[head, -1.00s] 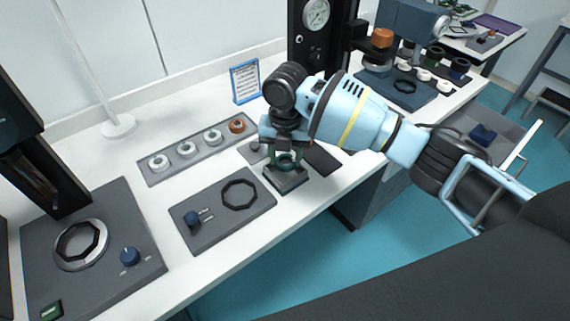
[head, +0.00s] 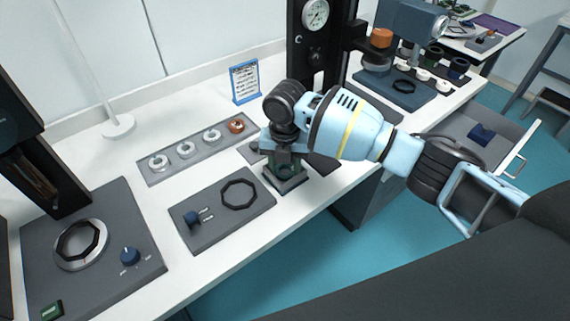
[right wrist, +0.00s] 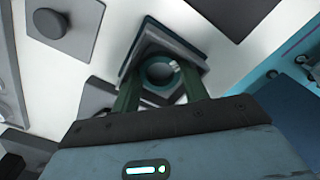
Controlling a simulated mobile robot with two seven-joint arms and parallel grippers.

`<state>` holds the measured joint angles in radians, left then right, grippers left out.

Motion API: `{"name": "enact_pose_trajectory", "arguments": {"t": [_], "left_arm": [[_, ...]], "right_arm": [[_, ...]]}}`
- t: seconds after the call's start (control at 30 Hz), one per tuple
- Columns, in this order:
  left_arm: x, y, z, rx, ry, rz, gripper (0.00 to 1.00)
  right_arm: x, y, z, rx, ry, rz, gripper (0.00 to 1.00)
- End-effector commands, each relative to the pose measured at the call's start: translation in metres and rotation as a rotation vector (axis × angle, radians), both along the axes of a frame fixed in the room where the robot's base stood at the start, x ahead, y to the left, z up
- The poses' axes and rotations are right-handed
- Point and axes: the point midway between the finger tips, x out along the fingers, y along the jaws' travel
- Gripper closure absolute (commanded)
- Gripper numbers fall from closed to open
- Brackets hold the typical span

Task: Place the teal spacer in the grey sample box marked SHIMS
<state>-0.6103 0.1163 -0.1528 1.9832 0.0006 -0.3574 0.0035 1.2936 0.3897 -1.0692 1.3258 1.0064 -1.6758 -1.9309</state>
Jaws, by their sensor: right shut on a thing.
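The teal spacer (right wrist: 147,86) is a small ring between the two fingers of my right gripper (right wrist: 162,88) in the right wrist view. In the head view my right gripper (head: 284,164) points down, shut on the spacer, which is mostly hidden by the fingers. A small square grey box (head: 289,185) stands directly below it on the white table; it also shows in the right wrist view (right wrist: 188,48) behind the spacer. The spacer is at or just above the box; I cannot tell whether it touches the bottom. No SHIMS marking is readable. My left gripper is not in view.
A grey plate with a dark ring and blue knob (head: 222,222) lies left of the box. A grey strip (head: 168,174) with several rings lies behind. A dark column with a dial (head: 316,60) stands at the back. The table's front edge is close.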

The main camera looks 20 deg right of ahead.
Motion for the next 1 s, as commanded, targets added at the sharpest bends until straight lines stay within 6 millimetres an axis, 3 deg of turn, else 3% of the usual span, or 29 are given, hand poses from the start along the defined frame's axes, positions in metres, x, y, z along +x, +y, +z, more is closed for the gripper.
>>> {"name": "enact_pose_trajectory", "arguments": {"t": [0.3, 0.33, 0.37, 0.67, 0.87, 1.0], "left_arm": [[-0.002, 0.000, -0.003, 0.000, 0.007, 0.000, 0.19], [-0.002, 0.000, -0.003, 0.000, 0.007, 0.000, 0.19], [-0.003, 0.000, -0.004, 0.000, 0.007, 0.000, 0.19], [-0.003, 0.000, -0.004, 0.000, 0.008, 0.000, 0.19], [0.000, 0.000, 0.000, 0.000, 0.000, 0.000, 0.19], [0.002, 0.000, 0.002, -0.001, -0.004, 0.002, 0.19]], "right_arm": [[-0.003, 0.000, -0.015, -0.002, 0.012, 0.000, 0.78], [-0.003, 0.000, -0.016, -0.002, 0.013, 0.000, 0.52], [-0.004, 0.000, -0.016, -0.003, 0.013, 0.000, 0.48], [-0.004, -0.002, -0.017, -0.005, 0.017, -0.003, 0.47], [-0.003, -0.002, 0.006, -0.004, 0.015, -0.002, 0.47], [-0.001, -0.001, 0.039, -0.002, 0.008, -0.002, 0.47]]}}
